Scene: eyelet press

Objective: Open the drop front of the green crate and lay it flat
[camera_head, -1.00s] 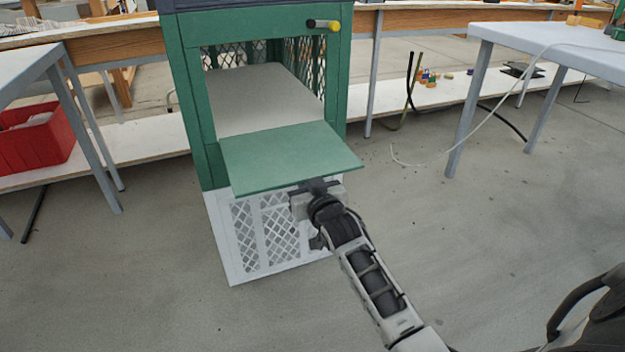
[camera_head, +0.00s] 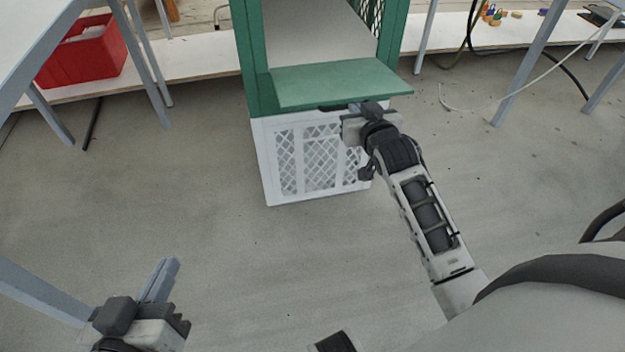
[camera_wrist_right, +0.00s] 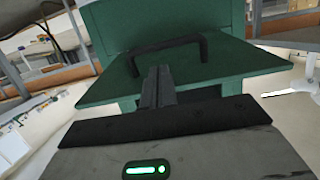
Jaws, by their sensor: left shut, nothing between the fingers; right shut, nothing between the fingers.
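The green crate (camera_head: 264,97) stands at upper centre in the head view, its front open. Its drop front (camera_head: 335,83) is a green panel sticking out roughly level from the opening. The panel also shows in the right wrist view (camera_wrist_right: 225,62), with a dark bar handle (camera_wrist_right: 165,43) on its face. My right gripper (camera_head: 362,108) is shut and empty at the panel's front edge, below it. In the right wrist view its fingers (camera_wrist_right: 158,86) point toward the handle; I cannot tell if they touch. My left gripper (camera_head: 168,279) is shut and empty at lower left, far from the crate.
A white lattice-fronted crate (camera_head: 262,160) stands under the green one. A red bin (camera_head: 85,60) sits on a low white shelf (camera_head: 190,62) at left. Grey table legs (camera_head: 530,75) and a pale cable (camera_head: 470,108) are at right. The floor in front is clear.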

